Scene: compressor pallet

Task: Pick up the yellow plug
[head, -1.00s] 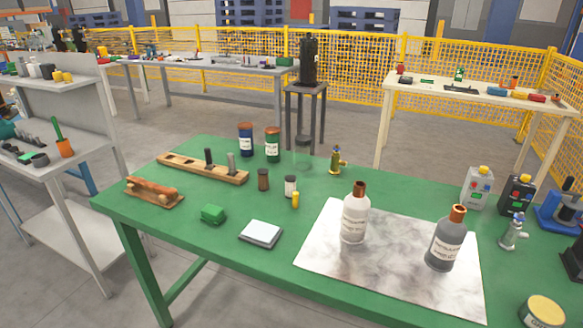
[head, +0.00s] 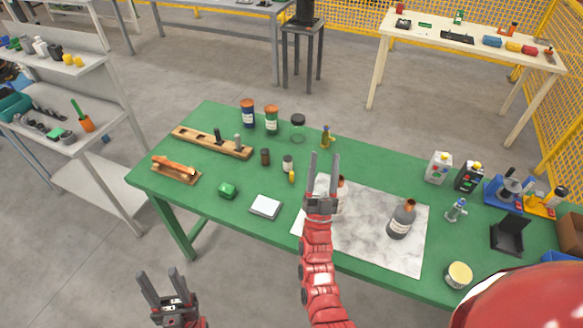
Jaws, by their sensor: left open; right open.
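A small yellow plug (head: 292,177) stands on the green table (head: 215,215), just in front of a small white-labelled jar (head: 288,163). My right gripper (head: 322,165) is open and empty, fingers pointing up in the picture, just right of the plug and apart from it. My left gripper (head: 158,283) is open and empty at the lower left, in front of the table's near edge and far from the plug.
A brown jar (head: 265,157) stands left of the plug, and a white square pad (head: 265,207) and green block (head: 228,190) lie nearer. A wooden rack (head: 190,137) lies at the back left.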

